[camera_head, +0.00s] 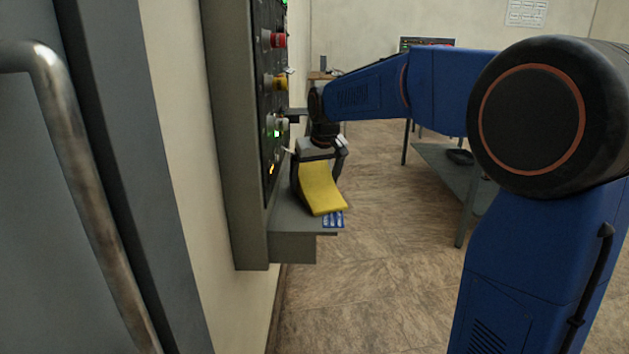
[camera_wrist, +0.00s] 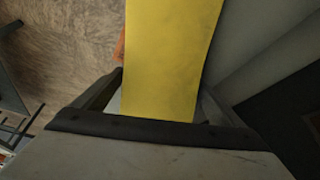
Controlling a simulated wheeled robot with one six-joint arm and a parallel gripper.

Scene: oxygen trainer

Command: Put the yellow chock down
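The yellow chock (camera_head: 322,192) is a curved wedge hanging below my wrist, in front of the wall panel. My gripper (camera_head: 317,176) points down with one finger on each side of the chock and is shut on it. In the wrist view the chock (camera_wrist: 172,60) fills the middle between the two dark fingers (camera_wrist: 160,105). The chock's lower end is over the grey shelf (camera_head: 285,222) under the panel; I cannot tell whether it touches the shelf.
The control panel (camera_head: 272,100) with red and yellow knobs and lit green lamps stands close left of my gripper. A blue-and-white label (camera_head: 333,219) is at the shelf's right edge. A grey table (camera_head: 450,175) stands at the right. The floor (camera_head: 385,215) between is clear.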

